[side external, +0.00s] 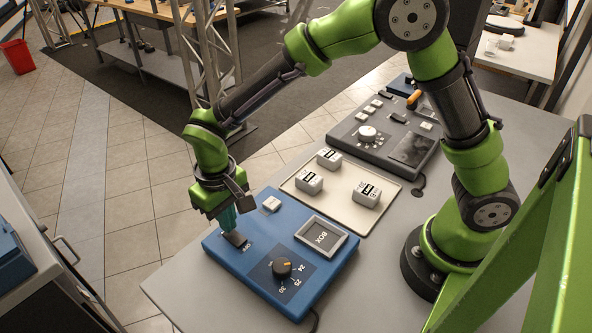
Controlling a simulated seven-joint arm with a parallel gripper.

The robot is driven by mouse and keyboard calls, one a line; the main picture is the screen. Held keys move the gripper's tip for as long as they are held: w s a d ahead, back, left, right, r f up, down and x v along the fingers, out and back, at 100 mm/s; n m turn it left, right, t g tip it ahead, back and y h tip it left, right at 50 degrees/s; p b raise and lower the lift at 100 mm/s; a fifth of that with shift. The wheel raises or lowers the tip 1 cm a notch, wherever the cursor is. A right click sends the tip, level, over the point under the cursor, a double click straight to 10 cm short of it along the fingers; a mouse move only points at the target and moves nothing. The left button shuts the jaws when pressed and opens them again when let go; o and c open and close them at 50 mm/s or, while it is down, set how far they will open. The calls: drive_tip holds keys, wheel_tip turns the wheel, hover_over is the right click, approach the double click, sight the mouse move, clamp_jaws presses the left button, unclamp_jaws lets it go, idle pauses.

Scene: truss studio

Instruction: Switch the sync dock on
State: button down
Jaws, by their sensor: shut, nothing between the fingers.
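A blue device, which appears to be the sync dock (252,274), lies near the front of the grey table. It has a dark rocker switch (236,240) at its left, a white button (271,204), a black dial (281,267) with numbers beside it, and a grey framed recess (322,236) marked BOX. My gripper (231,228) points down over the left part of the blue device, its teal fingers shut and empty. The fingertips are at the rocker switch; I cannot tell whether they touch it. The fingers partly hide the switch, and its position is unclear.
A cream tray (292,188) behind the blue device holds white blocks (310,182) with dark marks. Beyond it lies a grey console (357,151) with a white knob (367,134) and a dark screen. A further blue device (400,85) with an orange handle (414,97) stands at the back.

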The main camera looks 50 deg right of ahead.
sight(238, 234)
drive_tip(key=shift+f, duration=0.75)
idle(0.3)
drive_tip(key=shift+r, duration=3.5)
drive_tip(key=shift+s+f, duration=0.1)
drive_tip(key=shift+f, duration=0.1)
drive_tip(key=shift+s+d, duration=0.35)
drive_tip(key=shift+s, duration=0.3)
drive_tip(key=s+d+r+m+t+y, duration=0.1)
drive_tip(key=s+d+r+m+t, duration=0.1)
drive_tip(key=s+d+r, duration=0.4)
drive_tip(key=s+d+r+m+t+y, duration=0.1)
drive_tip(key=s+d+r+t, duration=0.4)
drive_tip(key=d, duration=0.6)
wheel_tip(238, 234, up, 2)
drive_tip(key=shift+s+d+r+m, duration=0.25)
drive_tip(key=shift+s+d+m, duration=0.05)
drive_tip(key=shift+s+m, duration=0.2)
